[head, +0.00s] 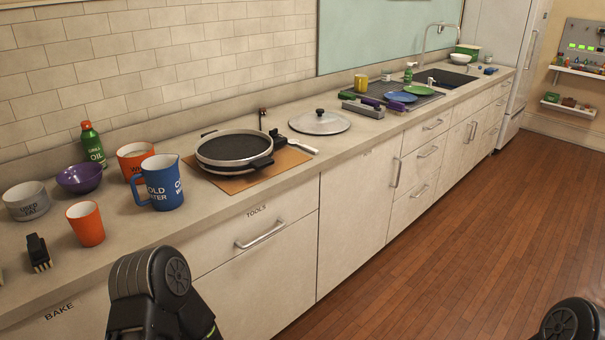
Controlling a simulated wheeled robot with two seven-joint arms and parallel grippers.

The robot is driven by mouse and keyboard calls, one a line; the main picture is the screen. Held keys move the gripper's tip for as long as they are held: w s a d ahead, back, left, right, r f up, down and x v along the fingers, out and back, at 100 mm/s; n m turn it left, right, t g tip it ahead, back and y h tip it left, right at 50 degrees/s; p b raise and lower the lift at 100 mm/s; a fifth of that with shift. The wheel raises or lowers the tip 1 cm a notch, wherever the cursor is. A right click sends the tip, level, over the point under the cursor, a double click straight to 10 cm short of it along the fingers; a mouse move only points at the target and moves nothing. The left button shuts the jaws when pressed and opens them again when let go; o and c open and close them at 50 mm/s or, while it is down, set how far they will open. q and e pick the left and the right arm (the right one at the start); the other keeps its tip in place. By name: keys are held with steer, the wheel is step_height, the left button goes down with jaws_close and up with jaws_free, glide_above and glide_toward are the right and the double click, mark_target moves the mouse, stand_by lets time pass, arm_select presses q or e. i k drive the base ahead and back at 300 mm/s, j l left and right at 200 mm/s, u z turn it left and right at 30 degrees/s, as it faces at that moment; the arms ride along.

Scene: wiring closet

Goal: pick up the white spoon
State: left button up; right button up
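I cannot make out a white spoon for certain. A small pale utensil end (302,147) lies on the counter just right of the black pan (234,147), beside the brown board; its shape is too small to tell. Parts of my two arms show as dark rounded links at the bottom, one left of centre and one in the lower right corner. Neither gripper's fingers are in view.
The counter (345,151) holds a blue jug (161,183), an orange cup (86,223), a purple bowl (80,178), a green oil bottle (92,144) and a lid (319,123). Drawers run below. The wooden floor (430,260) at right is clear.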

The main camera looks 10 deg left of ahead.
mark_target(309, 149)
steer(key=i+l+u, duration=0.1)
steer(key=u, duration=0.3)
steer(key=i+l+u, duration=0.15)
steer(key=l, duration=0.15)
steer(key=i+l+u, duration=0.1)
steer(key=l, duration=0.25)
steer(key=i+l+u, duration=0.15)
steer(key=l, duration=0.2)
steer(key=i+l+u, duration=0.15)
steer(key=l, duration=0.25)
steer(key=i+l+u, duration=0.15)
steer(key=l, duration=0.2)
steer(key=i+l, duration=0.1)
steer(key=l, duration=0.4)
steer(key=i+l, duration=0.15)
steer(key=l, duration=0.35)
steer(key=i+l, duration=0.1)
steer(key=l, duration=0.4)
steer(key=i+l, duration=0.1)
steer(key=l, duration=0.4)
steer(key=i+l+u, duration=0.1)
steer(key=l, duration=0.4)
steer(key=i+l, duration=0.1)
steer(key=l, duration=0.45)
